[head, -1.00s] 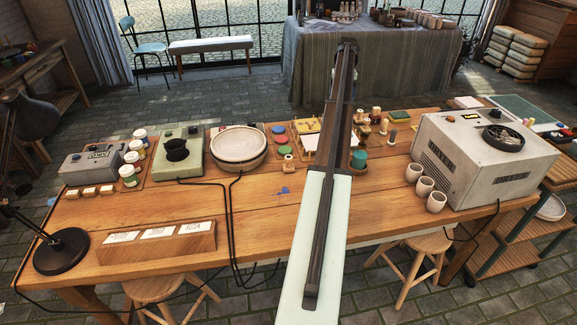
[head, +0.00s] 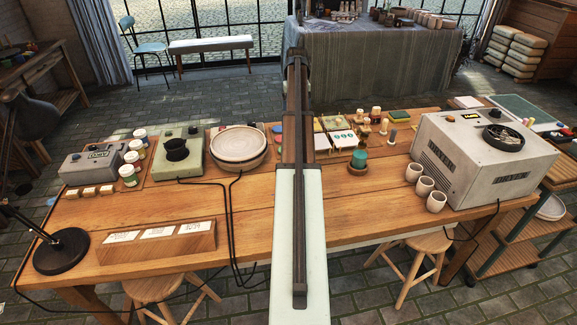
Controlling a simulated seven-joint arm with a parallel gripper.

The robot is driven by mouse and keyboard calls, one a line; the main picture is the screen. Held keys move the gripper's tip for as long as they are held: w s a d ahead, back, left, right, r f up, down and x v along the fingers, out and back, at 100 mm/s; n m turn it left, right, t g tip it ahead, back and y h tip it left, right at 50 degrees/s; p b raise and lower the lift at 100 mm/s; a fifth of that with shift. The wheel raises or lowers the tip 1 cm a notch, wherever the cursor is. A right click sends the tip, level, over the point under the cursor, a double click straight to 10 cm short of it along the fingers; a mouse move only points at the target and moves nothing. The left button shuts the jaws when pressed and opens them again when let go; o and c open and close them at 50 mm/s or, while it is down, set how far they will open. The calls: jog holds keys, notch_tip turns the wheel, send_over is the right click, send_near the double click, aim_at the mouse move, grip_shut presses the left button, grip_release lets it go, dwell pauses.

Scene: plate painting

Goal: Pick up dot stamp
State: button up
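Several small wooden-handled stamps (head: 366,125) stand upright at the back right of the workbench, beside a white card with teal marks (head: 342,135). They are too small to tell which is the dot stamp. My arm runs up the middle of the head view, in front of the bench. My gripper is not visible; the arm hides the area behind it. Whether anything is held does not show.
A wooden-based teal round piece (head: 359,158) stands near the card. A banding wheel with a pale plate (head: 238,146) is left of my arm. The front of the wooden workbench (head: 245,215) is mostly clear.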

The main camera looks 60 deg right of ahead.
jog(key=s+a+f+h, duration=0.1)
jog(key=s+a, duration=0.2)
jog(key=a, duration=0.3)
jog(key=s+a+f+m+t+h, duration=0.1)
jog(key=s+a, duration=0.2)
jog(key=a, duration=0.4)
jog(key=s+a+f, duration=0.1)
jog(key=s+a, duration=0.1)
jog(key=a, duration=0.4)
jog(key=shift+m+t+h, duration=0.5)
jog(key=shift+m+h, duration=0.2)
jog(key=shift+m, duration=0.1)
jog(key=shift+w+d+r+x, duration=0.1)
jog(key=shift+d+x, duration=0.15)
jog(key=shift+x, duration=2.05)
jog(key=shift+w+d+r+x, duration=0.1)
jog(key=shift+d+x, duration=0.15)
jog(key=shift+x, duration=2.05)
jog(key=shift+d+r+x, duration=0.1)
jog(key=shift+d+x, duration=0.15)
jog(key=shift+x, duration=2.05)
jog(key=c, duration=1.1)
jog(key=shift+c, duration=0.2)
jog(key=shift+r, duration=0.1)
